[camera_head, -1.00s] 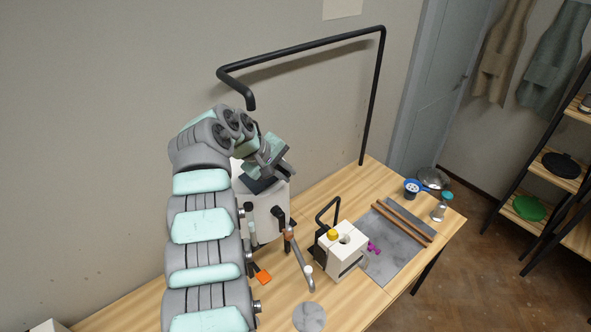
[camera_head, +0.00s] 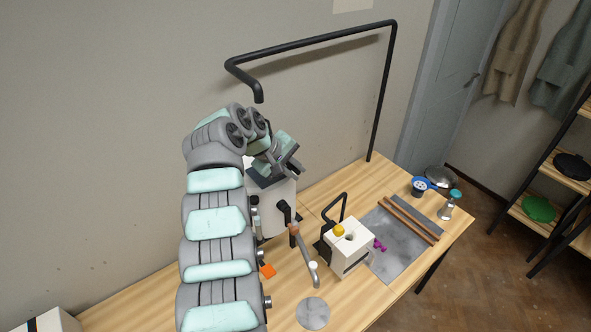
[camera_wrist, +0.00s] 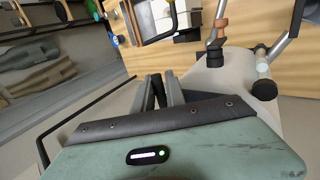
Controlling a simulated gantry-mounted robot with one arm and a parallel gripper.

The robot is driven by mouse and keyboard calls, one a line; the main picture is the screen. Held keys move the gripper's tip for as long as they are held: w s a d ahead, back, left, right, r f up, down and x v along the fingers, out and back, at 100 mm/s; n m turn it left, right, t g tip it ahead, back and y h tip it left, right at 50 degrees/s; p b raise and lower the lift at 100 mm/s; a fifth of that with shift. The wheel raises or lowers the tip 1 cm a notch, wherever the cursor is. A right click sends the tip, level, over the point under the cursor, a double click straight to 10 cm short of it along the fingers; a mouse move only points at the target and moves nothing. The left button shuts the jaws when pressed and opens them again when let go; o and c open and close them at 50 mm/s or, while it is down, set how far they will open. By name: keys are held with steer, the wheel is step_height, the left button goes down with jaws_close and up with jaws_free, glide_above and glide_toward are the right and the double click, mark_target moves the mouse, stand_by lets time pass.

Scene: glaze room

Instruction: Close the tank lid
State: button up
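The pale tank (camera_head: 272,212) stands on the wooden table, largely behind my arm in the head view. Its dark top (camera_head: 260,178) is partly covered by my gripper, and I cannot tell there whether the lid is raised or flat. My gripper (camera_head: 294,166) is just above the tank's top, tilted. The tank's pale body (camera_wrist: 238,72) lies to the right of the fingers. Contact with the lid cannot be made out.
A pipe with a wooden grip (camera_head: 305,252) sticks out from the tank's front. A white box with a yellow knob (camera_head: 350,250) stands to its right. A grey mat (camera_head: 388,262) bears two brown rods. A black overhead pipe (camera_head: 310,44) arches behind my gripper.

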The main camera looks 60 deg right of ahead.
steer(key=o, duration=0.3)
steer(key=shift+o, duration=0.2)
steer(key=b+v, duration=0.2)
steer(key=v, duration=0.8)
steer(key=shift+a+r, duration=0.25)
steer(key=shift+r, duration=0.05)
steer(key=shift+w, duration=0.15)
